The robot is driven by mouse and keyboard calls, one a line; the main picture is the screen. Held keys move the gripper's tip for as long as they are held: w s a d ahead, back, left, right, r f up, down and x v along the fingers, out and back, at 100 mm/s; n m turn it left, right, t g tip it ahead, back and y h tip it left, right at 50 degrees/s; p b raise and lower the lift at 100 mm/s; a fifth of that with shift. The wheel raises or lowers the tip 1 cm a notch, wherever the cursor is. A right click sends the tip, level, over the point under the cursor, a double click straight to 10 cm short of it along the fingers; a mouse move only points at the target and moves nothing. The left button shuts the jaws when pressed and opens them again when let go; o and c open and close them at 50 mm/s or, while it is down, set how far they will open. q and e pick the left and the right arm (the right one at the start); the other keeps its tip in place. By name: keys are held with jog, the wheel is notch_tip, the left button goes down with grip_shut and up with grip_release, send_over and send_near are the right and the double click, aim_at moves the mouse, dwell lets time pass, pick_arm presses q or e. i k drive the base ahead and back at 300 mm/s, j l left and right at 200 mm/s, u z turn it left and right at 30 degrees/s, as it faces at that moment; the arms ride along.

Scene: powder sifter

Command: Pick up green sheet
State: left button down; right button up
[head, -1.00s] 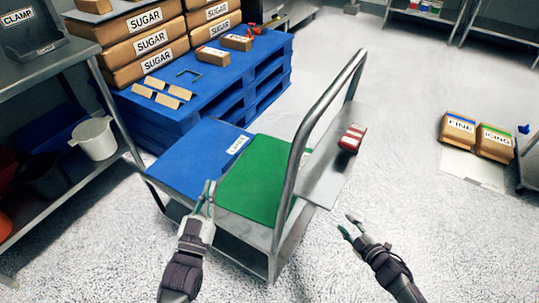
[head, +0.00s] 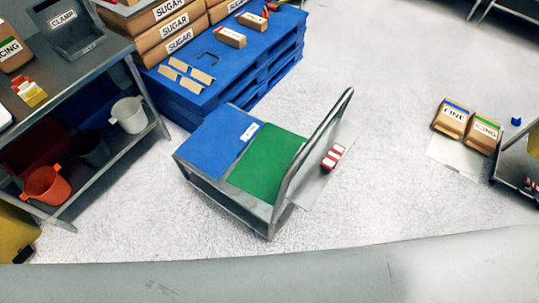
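The green sheet (head: 264,165) lies flat on the top of a grey metal cart (head: 232,204), near the middle of the head view. A blue sheet (head: 213,141) with a small white label lies beside it on the left. The cart's tall handle (head: 328,118) rises at the right end and stands in front of part of the green sheet's right side. Neither of my grippers shows in the head view now.
A blue pallet (head: 240,75) with sugar boxes stands behind the cart. A red-and-white item (head: 333,157) shows just right of the handle. A metal workbench (head: 90,70) stands at left. FINE (head: 453,117) and ICING (head: 482,133) packages are at right.

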aim_at(261, 173)
jog(key=i+l+u, duration=0.25)
jog(key=l+u, duration=0.2)
jog(key=l, duration=0.2)
jog(key=i+l+u, duration=0.15)
jog(key=l+u, duration=0.3)
jog(key=l, duration=0.25)
jog(key=l+u, duration=0.45)
jog(key=l, duration=0.3)
jog(key=l+u, duration=0.45)
jog(key=l, duration=0.3)
jog(key=k, duration=0.05)
